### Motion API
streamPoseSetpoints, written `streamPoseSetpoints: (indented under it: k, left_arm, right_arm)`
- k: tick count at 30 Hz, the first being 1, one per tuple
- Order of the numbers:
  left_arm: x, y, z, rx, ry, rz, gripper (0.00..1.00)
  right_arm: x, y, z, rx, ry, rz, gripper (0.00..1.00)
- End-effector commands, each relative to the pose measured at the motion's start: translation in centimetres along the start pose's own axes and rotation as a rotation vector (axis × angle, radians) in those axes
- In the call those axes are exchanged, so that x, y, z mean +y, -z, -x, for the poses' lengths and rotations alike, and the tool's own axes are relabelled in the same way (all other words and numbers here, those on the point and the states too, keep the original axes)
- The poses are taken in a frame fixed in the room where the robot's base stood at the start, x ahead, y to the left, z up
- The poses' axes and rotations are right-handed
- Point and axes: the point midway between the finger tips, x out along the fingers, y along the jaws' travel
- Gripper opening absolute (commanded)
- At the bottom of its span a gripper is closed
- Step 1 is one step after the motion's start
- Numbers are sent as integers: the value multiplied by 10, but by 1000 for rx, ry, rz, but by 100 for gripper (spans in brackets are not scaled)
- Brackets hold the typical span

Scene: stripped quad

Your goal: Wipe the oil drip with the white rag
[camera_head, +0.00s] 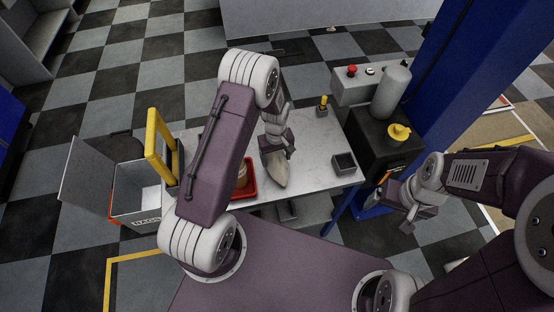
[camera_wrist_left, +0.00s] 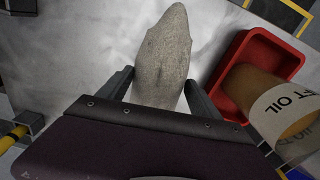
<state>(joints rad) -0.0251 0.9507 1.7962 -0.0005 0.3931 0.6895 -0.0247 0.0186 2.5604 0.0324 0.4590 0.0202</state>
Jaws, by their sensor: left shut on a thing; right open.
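My left gripper (camera_head: 276,148) is over the light worktable (camera_head: 315,150), shut on the white rag (camera_head: 278,172). The rag looks pale beige and hangs between the fingers as a narrow bunch. The left wrist view shows the rag (camera_wrist_left: 166,58) between the two fingers (camera_wrist_left: 156,88), with its tip over the tabletop. I cannot tell whether it touches the surface. I see no clear oil drip; the gripper and rag may hide it. My right gripper (camera_head: 410,214) is open and empty, off the right side of the table.
A red tray (camera_head: 247,188) holds an amber jar labelled oil (camera_wrist_left: 275,95), close beside the rag. A small dark box (camera_head: 344,163) and a yellow-topped item (camera_head: 323,104) stand on the table. A bin (camera_head: 135,205) is at left, a blue post (camera_head: 450,70) at right.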

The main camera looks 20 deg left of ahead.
Motion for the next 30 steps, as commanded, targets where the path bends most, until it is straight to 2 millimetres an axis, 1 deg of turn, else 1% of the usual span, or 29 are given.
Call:
streamPoseSetpoints:
  k: [1, 15, 18, 21, 30]
  left_arm:
    - [-1, 0, 7, -2, 2, 0, 36]
    - [-4, 7, 50, -1, 1, -4, 36]
    - [-5, 8, 56, -1, 1, -5, 36]
    - [-6, 9, 59, -1, 1, -6, 36]
    - [-6, 9, 58, -1, 1, -6, 36]
  right_arm:
    - [0, 1, 8, 0, 0, 0, 85]
    - [-1, 4, 40, 0, 0, 0, 85]
    - [-1, 5, 45, 0, 0, 0, 85]
    - [-1, 5, 47, 0, 0, 0, 85]
    - [-1, 5, 46, 0, 0, 0, 85]
